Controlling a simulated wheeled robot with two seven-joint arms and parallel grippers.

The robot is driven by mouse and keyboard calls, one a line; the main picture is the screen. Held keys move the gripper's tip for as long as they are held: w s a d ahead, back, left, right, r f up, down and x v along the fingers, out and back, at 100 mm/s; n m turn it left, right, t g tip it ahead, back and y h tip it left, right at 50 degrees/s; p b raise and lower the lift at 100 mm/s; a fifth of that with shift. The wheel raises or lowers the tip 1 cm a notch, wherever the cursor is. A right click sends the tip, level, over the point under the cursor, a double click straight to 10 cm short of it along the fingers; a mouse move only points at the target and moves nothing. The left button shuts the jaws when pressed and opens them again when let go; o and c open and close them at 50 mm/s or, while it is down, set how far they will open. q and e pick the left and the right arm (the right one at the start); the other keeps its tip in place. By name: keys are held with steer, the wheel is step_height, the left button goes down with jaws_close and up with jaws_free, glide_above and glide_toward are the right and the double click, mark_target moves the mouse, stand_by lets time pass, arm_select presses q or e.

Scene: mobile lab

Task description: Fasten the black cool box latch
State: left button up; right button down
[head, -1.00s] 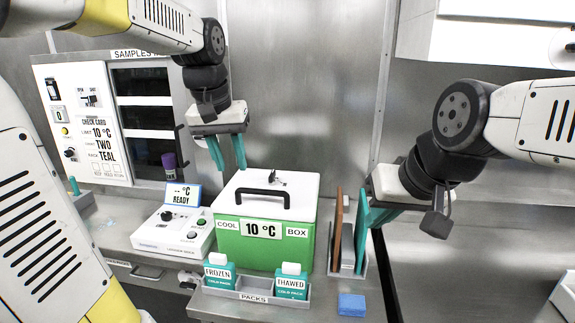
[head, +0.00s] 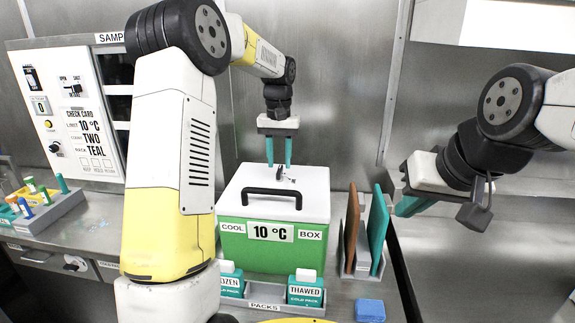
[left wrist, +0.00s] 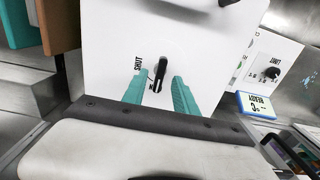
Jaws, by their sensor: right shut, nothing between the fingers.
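The green cool box (head: 262,250) stands closed under its white lid (head: 308,200). The small black latch (head: 286,179) is on the lid behind the black handle. In the left wrist view the latch (left wrist: 160,74) is a dark bar beside the word SHUT; a second label is mostly hidden. My left gripper (head: 279,164) is above the rear of the lid, pointing down. Its teal fingers (left wrist: 158,92) are apart, with the lower end of the latch appearing between them; contact cannot be told. My right gripper (head: 408,207) is shut and empty, right of the box.
A rack holds a brown board (head: 351,228) and a teal board (head: 377,230) right of the box. A packs tray (head: 262,306) with cold packs stands in front. A blue block (head: 370,310) lies front right. My left arm hides part of the bench.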

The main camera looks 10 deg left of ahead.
arm_select(q)
steer(key=shift+f, duration=1.1)
steer(key=shift+c, duration=0.2)
jaws_close()
